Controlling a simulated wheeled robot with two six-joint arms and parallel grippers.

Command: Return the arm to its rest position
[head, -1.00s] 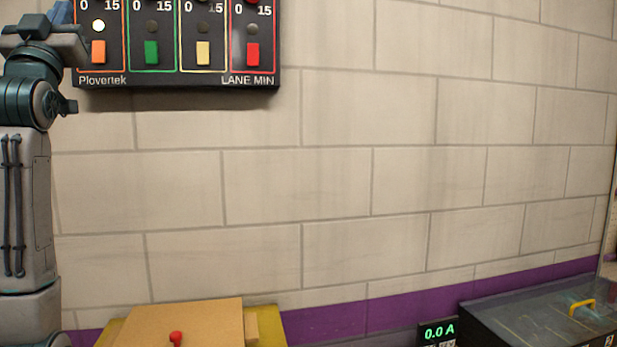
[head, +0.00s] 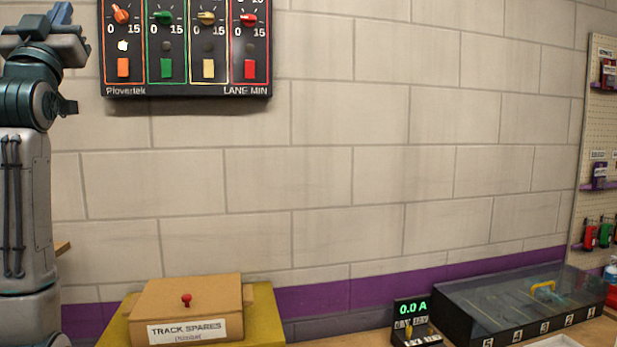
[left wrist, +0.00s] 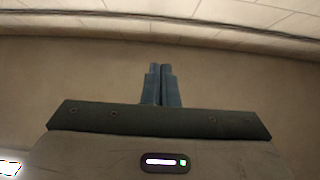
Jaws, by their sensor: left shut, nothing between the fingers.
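My left arm rises along the left edge of the head view, bent at the top. Its left gripper (head: 58,15) is at the top left, raised beside the wall panel. In the left wrist view the two fingers of the left gripper (left wrist: 161,84) are together with nothing between them. Only bare wall and ceiling show around them there. My right gripper is in neither view.
A black lane panel (head: 186,91) with knobs and coloured switches hangs on the wall, right of my gripper. Below are a TRACK SPARES box (head: 190,305), a meter reading 0.0 A (head: 411,309) and a clear-lidded numbered case (head: 480,300). A pegboard (head: 598,130) is at right.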

